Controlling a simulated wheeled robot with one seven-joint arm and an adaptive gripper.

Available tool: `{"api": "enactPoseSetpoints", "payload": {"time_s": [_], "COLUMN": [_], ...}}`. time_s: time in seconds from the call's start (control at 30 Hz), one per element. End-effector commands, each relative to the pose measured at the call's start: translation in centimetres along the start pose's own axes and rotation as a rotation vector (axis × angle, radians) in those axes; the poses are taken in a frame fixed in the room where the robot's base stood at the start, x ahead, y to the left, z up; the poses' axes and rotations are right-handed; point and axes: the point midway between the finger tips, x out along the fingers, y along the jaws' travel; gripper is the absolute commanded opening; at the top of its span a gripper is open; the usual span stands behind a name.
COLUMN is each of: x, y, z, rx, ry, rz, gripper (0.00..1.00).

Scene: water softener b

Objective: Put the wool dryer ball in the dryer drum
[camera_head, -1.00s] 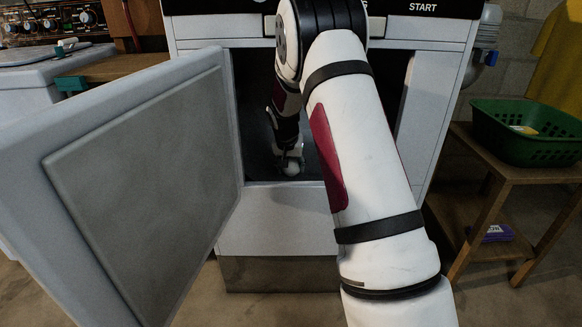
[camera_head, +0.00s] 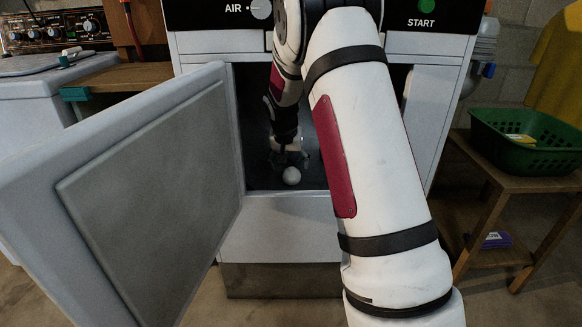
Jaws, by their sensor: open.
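The wool dryer ball (camera_head: 292,176) is a small pale ball. It lies on the floor of the dark dryer drum (camera_head: 258,183), just inside the front opening. My gripper (camera_head: 289,160) is inside the drum, open, just above and behind the ball in the picture. The ball shows clear of the fingers, though I cannot tell whether one still touches it. The dryer (camera_head: 290,215) is white, and its door (camera_head: 150,190) stands wide open to the left. My arm hides the right part of the opening.
A green basket (camera_head: 520,150) with a yellow item stands on a wooden table (camera_head: 545,176) at the right. A purple box (camera_head: 496,240) lies on its lower shelf. A white appliance (camera_head: 35,90) and a wooden bench (camera_head: 120,77) are at the left.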

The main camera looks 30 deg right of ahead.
Motion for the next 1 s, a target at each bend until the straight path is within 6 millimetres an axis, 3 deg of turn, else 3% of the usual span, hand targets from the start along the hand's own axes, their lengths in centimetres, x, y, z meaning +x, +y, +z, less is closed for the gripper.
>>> {"api": "enactPoseSetpoints", "payload": {"time_s": [0.03,0.2,0.57,0.67,0.77,1.0], "x": [-1.4,-3.6,-5.6,-8.3,-12.6,-22.9], "y": [-0.1,-0.1,-0.1,0.0,0.3,2.7], "z": [-0.1,0.0,0.4,1.6,4.0,12.8], "rx": [-0.001,0.000,-0.006,-0.031,-0.075,-0.229], "ry": [0.002,0.000,-0.005,-0.021,-0.053,-0.152], "rz": [-0.002,-0.001,-0.003,-0.011,-0.023,-0.061], "gripper": [0.68,0.68,0.68,0.68,0.68,0.68]}}
